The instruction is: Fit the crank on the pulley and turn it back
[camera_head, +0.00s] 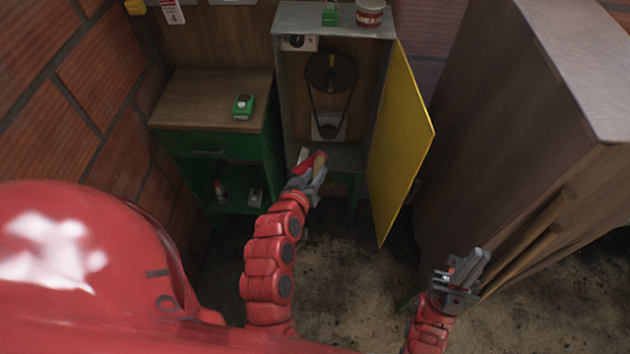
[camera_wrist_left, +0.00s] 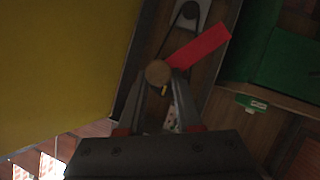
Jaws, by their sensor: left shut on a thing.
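The crank has a red arm (camera_head: 308,158) and a wooden handle (camera_head: 320,160). My left gripper (camera_head: 314,174) is shut on the crank at the handle, in front of the open cabinet's lower part. In the left wrist view the round wooden handle end (camera_wrist_left: 158,73) sits at the fingertips (camera_wrist_left: 163,82), and the red arm (camera_wrist_left: 200,46) points up and right. The dark pulley (camera_head: 331,74) is high inside the cabinet, with a belt running down to a small lower wheel (camera_head: 328,128). The crank is apart from the pulley. My right gripper (camera_head: 472,265) is low at the right, empty; its finger gap is unclear.
The grey cabinet (camera_head: 284,20) has its yellow door (camera_head: 400,140) swung open to the right. A green workbench with a wooden top (camera_head: 190,98) stands left, bearing a green box (camera_head: 243,106). A large brown cabinet (camera_head: 530,110) and wooden poles (camera_head: 530,245) are at the right.

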